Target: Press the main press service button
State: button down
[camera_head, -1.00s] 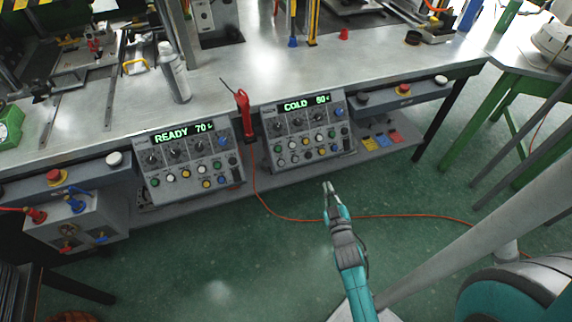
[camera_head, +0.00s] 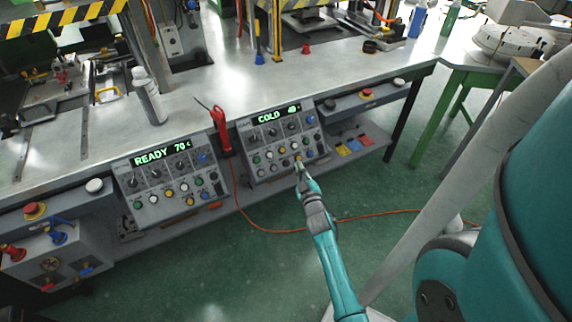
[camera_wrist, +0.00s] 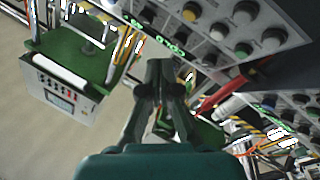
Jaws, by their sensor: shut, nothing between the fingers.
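Two sloped grey control panels hang at the bench's front edge. The left panel (camera_head: 170,180) reads READY 70, and the right panel (camera_head: 283,140) reads COLD with a small number. Each has dark knobs above rows of coloured buttons. I cannot read which button is the main press service button. My gripper (camera_head: 299,164) is shut and empty, its tips at the lower button row of the right panel. Contact cannot be told.
A red tool (camera_head: 219,128) stands between the panels, its orange cable (camera_head: 270,230) running across the floor. A spray can (camera_head: 148,97) stands on the metal bench (camera_head: 215,75). A shelf with red button (camera_head: 366,94) lies right of the panels. The green floor in front is open.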

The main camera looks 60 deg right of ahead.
aim_at(287, 163)
jog(key=shift+w+d+f, duration=0.6)
jog(key=shift+w+f, duration=0.3)
jog(key=shift+w, duration=0.05)
jog(key=shift+w+d+f, duration=0.6)
jog(key=shift+w+f, duration=0.35)
jog(key=shift+w+d+f, duration=0.6)
jog(key=shift+w+f, duration=0.3)
jog(key=shift+w, duration=0.05)
jog(key=shift+w+d+f, duration=0.15)
jog(key=shift+w+f, duration=0.1)
jog(key=shift+f, duration=0.05)
